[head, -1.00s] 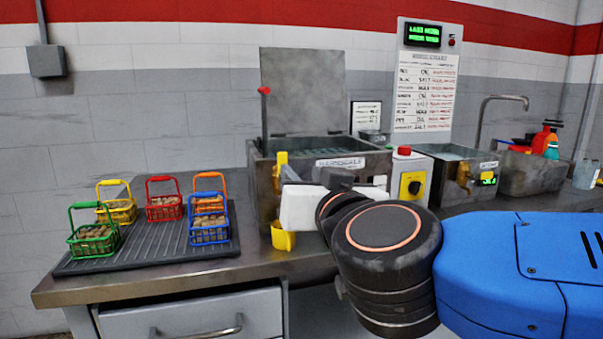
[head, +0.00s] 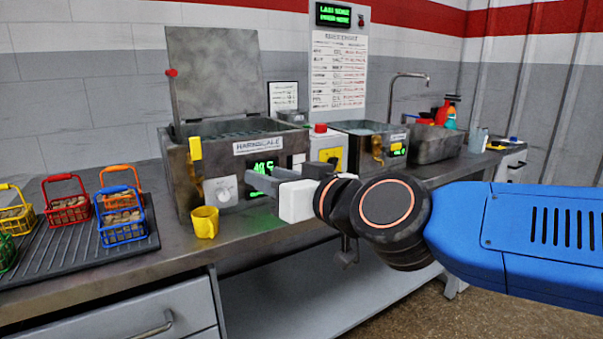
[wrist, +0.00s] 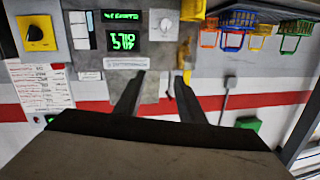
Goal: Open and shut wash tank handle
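My gripper (head: 262,180) is in front of the tank's right half, pointing left. In the wrist view my gripper (wrist: 160,95) has its fingers apart, with nothing held between them.
A yellow cup (head: 204,222) stands on the counter below the tank's left front. Colored wire baskets (head: 122,220) sit on a dark ribbed tray (head: 70,262) at left.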

